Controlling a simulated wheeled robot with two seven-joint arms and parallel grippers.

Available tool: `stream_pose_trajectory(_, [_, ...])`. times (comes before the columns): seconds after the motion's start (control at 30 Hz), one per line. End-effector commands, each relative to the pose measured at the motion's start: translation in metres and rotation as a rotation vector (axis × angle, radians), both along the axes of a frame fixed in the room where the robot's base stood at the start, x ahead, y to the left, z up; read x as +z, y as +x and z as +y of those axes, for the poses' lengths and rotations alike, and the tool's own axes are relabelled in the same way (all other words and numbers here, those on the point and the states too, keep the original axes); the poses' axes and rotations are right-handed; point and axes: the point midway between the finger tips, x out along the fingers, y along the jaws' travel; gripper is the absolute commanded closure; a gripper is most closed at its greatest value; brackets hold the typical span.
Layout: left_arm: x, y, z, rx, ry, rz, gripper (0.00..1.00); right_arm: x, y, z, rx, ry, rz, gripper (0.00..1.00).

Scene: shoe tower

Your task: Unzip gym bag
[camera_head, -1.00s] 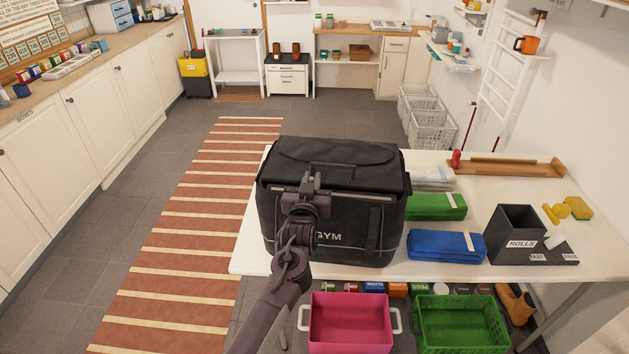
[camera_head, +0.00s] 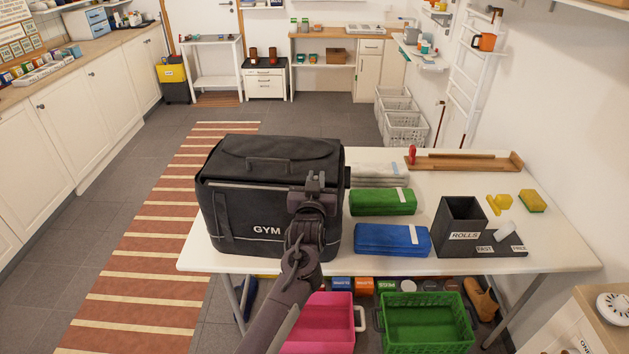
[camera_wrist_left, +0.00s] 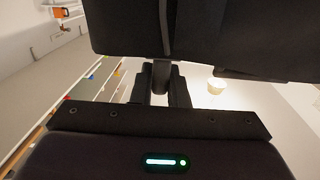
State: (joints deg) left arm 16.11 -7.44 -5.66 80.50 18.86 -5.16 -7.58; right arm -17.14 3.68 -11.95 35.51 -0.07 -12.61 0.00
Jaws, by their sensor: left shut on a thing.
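The black gym bag (camera_head: 240,215) stands upright on the white table, with "GYM" on its front and its lid lying down over the top. A thin grey line runs along the front upper edge of the bag, left of my gripper. My left gripper (camera_head: 316,182) is at the upper front edge, near the bag's right corner. In the left wrist view the fingers (camera_wrist_left: 160,82) are close together below the dark bag (camera_wrist_left: 225,30). My right gripper is not in view.
A black "ROLLS" box (camera_head: 462,218) stands farther right. Pink (camera_head: 320,325) and green (camera_head: 430,325) crates are below the table's front edge.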

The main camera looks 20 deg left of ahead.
Motion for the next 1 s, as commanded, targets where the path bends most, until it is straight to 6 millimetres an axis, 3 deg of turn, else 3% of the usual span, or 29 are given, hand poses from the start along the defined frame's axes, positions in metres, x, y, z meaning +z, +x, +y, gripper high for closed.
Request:
stream_pose_trajectory(0.07, [0.0,0.0,-0.001,-0.001,0.001,-0.001,1.0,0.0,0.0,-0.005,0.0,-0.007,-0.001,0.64])
stream_pose_trajectory(0.1, [0.0,0.0,-0.001,-0.002,0.001,-0.001,0.82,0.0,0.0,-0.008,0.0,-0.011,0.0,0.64])
stream_pose_trajectory(0.27, [0.0,0.0,-0.001,-0.002,0.001,0.0,0.64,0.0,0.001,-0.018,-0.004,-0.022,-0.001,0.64])
stream_pose_trajectory(0.63, [-0.002,-0.007,-0.002,-0.002,0.0,0.001,0.64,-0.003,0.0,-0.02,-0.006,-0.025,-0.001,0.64])
stream_pose_trajectory(1.0, [-0.003,-0.06,-0.013,-0.002,0.0,0.0,0.64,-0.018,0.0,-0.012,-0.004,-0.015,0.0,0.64])
